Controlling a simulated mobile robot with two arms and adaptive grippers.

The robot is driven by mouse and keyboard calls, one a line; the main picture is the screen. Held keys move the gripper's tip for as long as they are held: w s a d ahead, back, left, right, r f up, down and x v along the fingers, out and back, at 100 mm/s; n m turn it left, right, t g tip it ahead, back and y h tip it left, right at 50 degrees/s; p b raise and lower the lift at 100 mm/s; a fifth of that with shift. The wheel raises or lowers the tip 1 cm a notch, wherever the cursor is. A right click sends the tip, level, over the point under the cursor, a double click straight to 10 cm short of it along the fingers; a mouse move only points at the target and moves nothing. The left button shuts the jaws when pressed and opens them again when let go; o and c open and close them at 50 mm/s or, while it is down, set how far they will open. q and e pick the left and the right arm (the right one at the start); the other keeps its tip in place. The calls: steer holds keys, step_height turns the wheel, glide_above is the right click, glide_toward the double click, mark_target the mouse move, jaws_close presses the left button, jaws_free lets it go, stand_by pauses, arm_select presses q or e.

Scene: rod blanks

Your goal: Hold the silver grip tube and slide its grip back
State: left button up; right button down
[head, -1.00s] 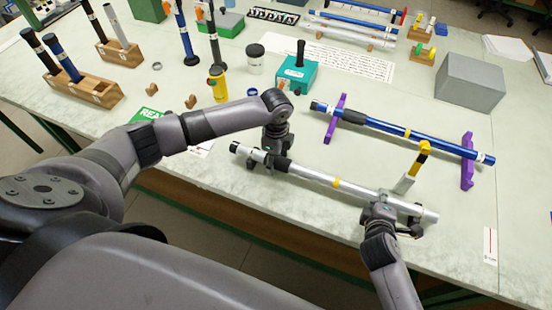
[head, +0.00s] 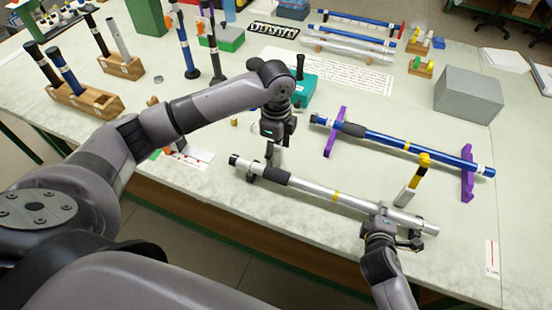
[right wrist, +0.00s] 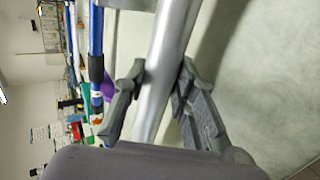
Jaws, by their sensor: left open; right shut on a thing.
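The silver grip tube (head: 312,189) lies slantwise across the front of the bench in the head view. It has a black grip (head: 276,175) near its left end and a yellow band further right. My right gripper (head: 393,216) is shut on the tube near its right end; in the right wrist view its fingers (right wrist: 155,95) sit on both sides of the bare silver tube (right wrist: 160,75). My left gripper (head: 263,165) is open at the tube's left part, beside and just above the black grip. Its fingertips are partly hidden, so contact is unclear.
A blue tube (head: 385,139) rests on purple supports (head: 468,180) behind the silver one. A yellow and silver upright piece (head: 413,182) stands close to my right gripper. A grey box (head: 468,95) is at the right. Wooden racks (head: 88,102) stand at the left.

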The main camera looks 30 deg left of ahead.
arm_select(q)
steer(key=shift+r, duration=0.45)
arm_select(e)
steer(key=c, duration=1.2)
jaws_free()
